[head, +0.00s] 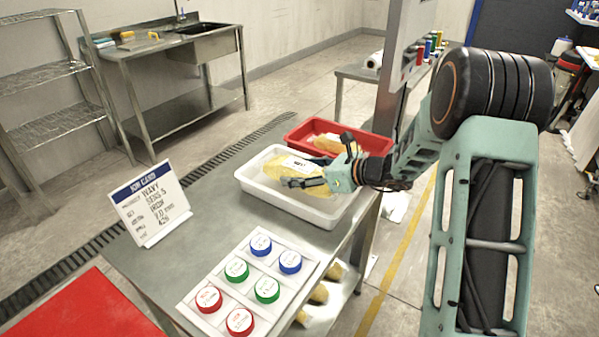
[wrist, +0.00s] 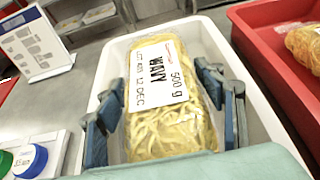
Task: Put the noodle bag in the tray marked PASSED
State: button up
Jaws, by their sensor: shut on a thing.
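The noodle bag (wrist: 172,95) is a clear bag of yellow noodles with a white label reading WAVY, 500 g. It also shows in the head view (head: 276,167). My gripper (wrist: 160,84) is shut on it, with a finger on each long side. The bag is over or inside the white tray (head: 262,189), within its rim in the wrist view. I cannot tell whether it touches the tray's floor. No PASSED marking is legible on either tray. In the head view my gripper (head: 322,166) partly hides the bag.
A red tray (head: 299,130) with another noodle bag (head: 328,142) stands just behind the white one. A job card (head: 150,205) stands at the left of the steel table. A board of red, green and blue caps (head: 252,283) lies in front. Bare table lies between them.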

jog(key=shift+f+b, duration=0.35)
jog(key=shift+f, duration=0.1)
jog(key=o, duration=1.6)
jog(key=shift+r+p, duration=0.55)
jog(key=v, duration=1.2)
jog(key=shift+s+p, duration=0.1)
jog(key=shift+p, duration=0.25)
